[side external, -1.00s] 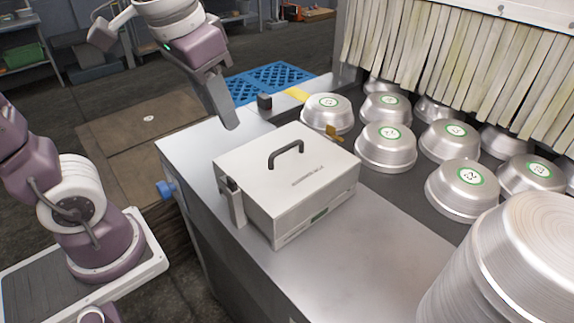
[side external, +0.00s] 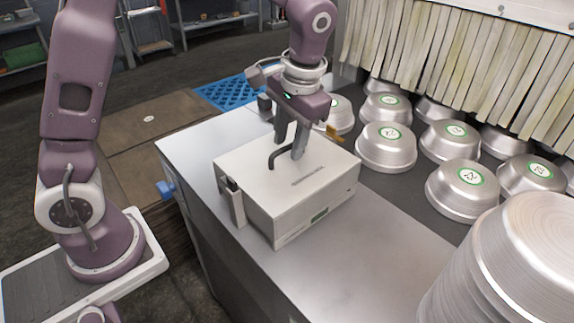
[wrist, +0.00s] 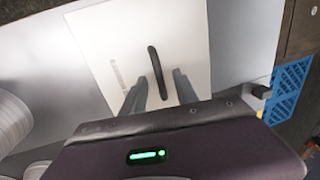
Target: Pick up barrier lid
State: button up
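The barrier lid (side external: 250,165) is the white top of a box-shaped case on the metal table, with a black arched handle (side external: 273,158) on it. In the wrist view the lid (wrist: 128,28) fills the upper middle, and its handle (wrist: 157,72) runs lengthwise between the fingers. My gripper (side external: 289,150) is over the lid with its fingers pointing down at the handle. Its two fingers also show in the wrist view (wrist: 160,92), apart, one on each side of the handle. Whether they touch the handle cannot be told. The handle's far end is partly hidden by a finger.
Several silver pans with green-ringed labels (side external: 386,145) stand right of the case. A tall stack of pans (side external: 520,270) is at the lower right. A strip curtain (side external: 450,65) hangs behind. The table's front (side external: 340,255) is clear.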

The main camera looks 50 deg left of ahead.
grip_shut()
jog(key=shift+r, duration=0.1)
